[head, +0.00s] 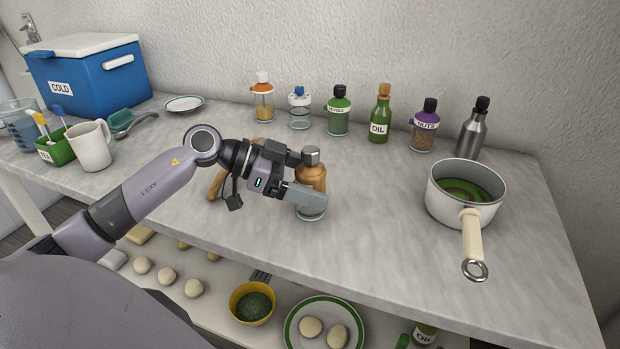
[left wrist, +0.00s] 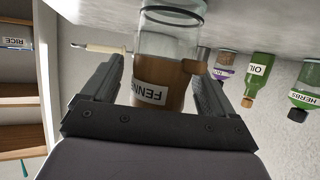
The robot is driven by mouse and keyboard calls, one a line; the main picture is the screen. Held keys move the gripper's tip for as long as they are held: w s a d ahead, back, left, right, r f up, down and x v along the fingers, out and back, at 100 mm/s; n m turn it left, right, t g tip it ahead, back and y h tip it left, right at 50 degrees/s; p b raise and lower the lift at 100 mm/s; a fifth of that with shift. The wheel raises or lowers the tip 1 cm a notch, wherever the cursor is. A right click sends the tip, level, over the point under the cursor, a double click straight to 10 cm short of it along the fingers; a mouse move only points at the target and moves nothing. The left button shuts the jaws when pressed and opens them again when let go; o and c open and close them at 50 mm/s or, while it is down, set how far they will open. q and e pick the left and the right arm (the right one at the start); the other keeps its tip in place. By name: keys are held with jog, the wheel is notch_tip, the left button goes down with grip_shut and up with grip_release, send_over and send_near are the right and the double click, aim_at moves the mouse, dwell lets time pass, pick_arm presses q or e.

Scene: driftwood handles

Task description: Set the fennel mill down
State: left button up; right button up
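My right gripper is out of view.
A white pot (head: 465,190) stands right, its handle pointing forward. Several bottles, including the oil bottle (head: 380,115), line the wall. A white mug (head: 93,146) and blue cooler (head: 88,75) are left. A brown wooden object (head: 216,185) lies behind my arm.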

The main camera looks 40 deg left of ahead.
pick_arm(q)
jog(key=shift+r, duration=0.2)
jog(key=b+v, duration=0.1)
jog(key=v, duration=1.1)
jog(key=shift+f, duration=0.1)
jog(key=shift+s, duration=0.1)
dwell(0.4)
